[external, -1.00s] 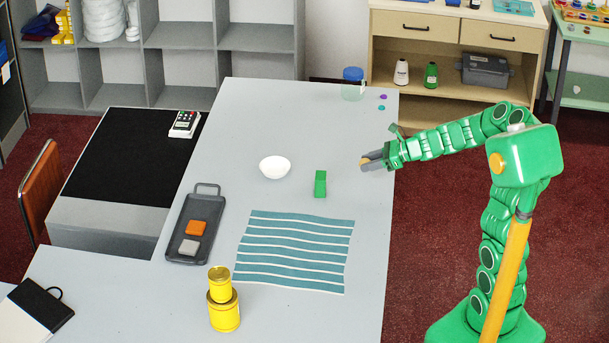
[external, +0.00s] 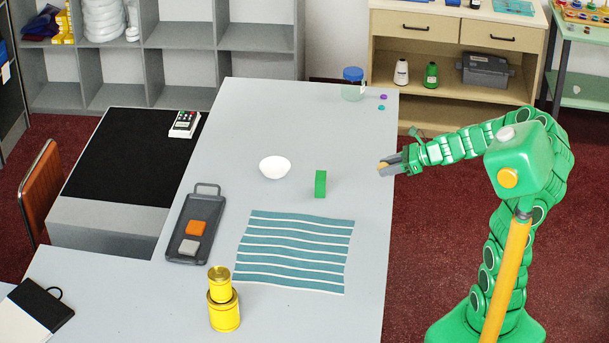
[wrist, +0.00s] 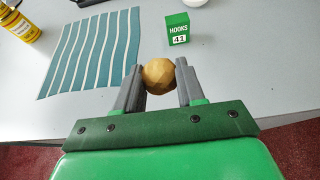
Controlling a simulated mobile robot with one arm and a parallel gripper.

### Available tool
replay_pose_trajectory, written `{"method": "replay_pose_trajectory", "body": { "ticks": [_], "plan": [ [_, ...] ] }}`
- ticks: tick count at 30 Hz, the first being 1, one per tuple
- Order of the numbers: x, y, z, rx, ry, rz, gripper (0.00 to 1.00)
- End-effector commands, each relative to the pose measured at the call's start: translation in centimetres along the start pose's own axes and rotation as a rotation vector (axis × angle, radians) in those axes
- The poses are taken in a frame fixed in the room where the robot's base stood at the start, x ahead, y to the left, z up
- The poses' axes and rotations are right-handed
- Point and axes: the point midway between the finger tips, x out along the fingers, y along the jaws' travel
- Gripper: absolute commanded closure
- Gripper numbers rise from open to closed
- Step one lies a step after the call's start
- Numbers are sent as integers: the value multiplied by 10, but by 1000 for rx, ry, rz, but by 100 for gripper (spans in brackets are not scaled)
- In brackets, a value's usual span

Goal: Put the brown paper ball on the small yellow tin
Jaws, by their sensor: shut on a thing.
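The brown paper ball (wrist: 159,76) is held between the two grey fingers of my gripper (wrist: 160,84) in the wrist view. In the external view my gripper (external: 388,166) is over the right edge of the counter, and a bit of the ball (external: 382,166) shows at its tips. The small yellow tin (external: 219,277) stands upright on top of a larger yellow tin (external: 224,312) near the front of the counter, well to the left of my gripper. Part of a yellow tin (wrist: 17,24) shows at the wrist view's upper left.
A green box marked HOOKS (external: 320,184) and a white bowl (external: 275,167) stand near my gripper. A striped teal sheet (external: 294,252) lies between gripper and tins. A dark tray (external: 207,212) holds an orange and a grey block. A jar (external: 353,84) stands at the back.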

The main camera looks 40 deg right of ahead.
Motion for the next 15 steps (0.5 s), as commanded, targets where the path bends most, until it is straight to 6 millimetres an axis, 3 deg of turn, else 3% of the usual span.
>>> {"method": "replay_pose_trajectory", "body": {
  "ticks": [7, 15],
  "plan": [
    [12, 8, 9, -11, 6, 27, 89],
    [43, 32, 37, -40, 17, 94, 89]
  ]
}}
